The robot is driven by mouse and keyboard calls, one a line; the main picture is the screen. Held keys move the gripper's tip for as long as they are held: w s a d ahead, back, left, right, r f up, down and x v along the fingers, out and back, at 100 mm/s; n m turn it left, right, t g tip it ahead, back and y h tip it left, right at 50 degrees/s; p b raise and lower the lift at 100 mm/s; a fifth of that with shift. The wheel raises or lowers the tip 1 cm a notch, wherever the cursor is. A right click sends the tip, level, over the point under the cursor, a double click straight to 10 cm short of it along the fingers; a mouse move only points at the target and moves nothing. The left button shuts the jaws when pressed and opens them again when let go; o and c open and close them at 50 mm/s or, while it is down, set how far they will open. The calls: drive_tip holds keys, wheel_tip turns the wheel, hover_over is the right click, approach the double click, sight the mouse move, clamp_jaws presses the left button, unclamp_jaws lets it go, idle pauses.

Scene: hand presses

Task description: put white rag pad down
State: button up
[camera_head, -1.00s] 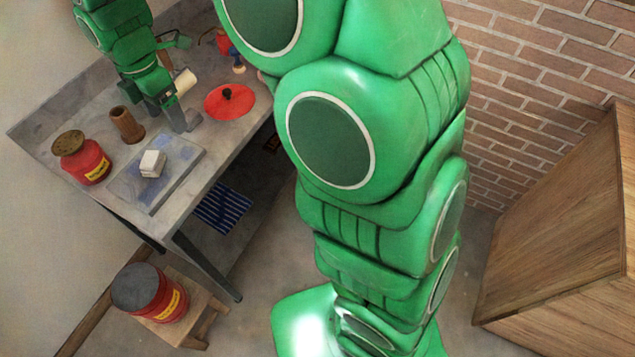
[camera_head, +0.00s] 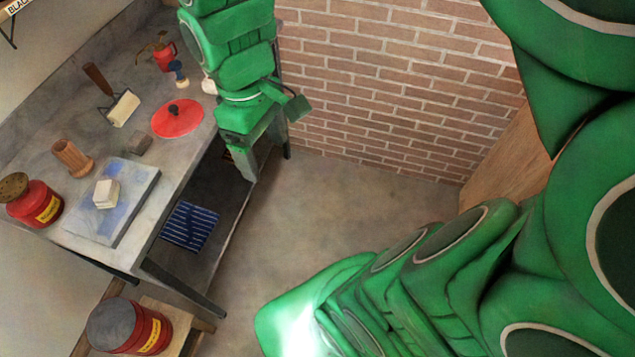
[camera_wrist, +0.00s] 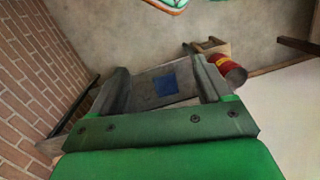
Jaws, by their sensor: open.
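The white rag pad (camera_head: 105,193), a small pale block-like pad, rests on the blue-stained grey slab (camera_head: 130,215) on the workbench. My gripper (camera_head: 246,165) points down beside the bench's right edge, to the right of the slab and well apart from the pad. In the wrist view my gripper (camera_wrist: 165,70) has its two fingers spread with nothing held between them. The pad is not clearly visible in the wrist view.
Another red tin (camera_head: 130,328) sits on a stool. Floor right of the bench is clear.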

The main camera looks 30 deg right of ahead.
drive_tip(key=s+d+f+m, duration=0.1)
drive_tip(key=s+d+m, duration=0.3)
drive_tip(key=s+m, duration=0.3)
drive_tip(key=s, duration=0.2)
drive_tip(key=shift+s+d+f, duration=0.3)
drive_tip(key=shift+s, duration=0.05)
drive_tip(key=shift+o, duration=0.2)
